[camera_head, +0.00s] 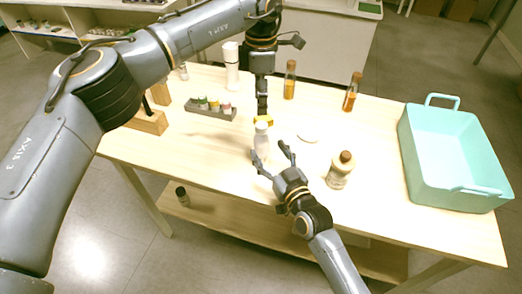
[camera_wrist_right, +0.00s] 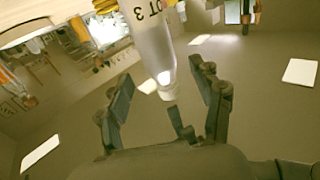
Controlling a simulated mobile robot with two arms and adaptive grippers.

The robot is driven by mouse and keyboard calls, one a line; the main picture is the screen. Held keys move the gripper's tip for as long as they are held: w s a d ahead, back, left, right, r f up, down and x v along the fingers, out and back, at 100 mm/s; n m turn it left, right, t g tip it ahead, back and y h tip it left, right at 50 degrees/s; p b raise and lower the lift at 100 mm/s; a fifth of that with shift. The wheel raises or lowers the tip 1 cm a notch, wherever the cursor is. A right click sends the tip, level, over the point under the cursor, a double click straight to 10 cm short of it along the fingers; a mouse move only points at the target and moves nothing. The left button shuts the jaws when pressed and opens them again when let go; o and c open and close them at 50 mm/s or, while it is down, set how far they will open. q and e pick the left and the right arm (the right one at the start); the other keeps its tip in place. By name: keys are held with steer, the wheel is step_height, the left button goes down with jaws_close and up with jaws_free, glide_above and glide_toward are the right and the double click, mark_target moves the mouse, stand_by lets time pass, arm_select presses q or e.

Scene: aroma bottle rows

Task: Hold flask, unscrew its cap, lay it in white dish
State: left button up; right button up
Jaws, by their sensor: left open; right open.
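The flat white dish (camera_head: 308,137) lies to the right of the flask.
A cream bottle with a brown cap (camera_head: 340,170) stands right of my right gripper. Two amber vials (camera_head: 290,80) (camera_head: 352,92) stand farther back. A teal bin (camera_head: 455,190) fills the right end.

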mark_target(265, 144)
steer(key=shift+x, duration=2.65)
jaws_close()
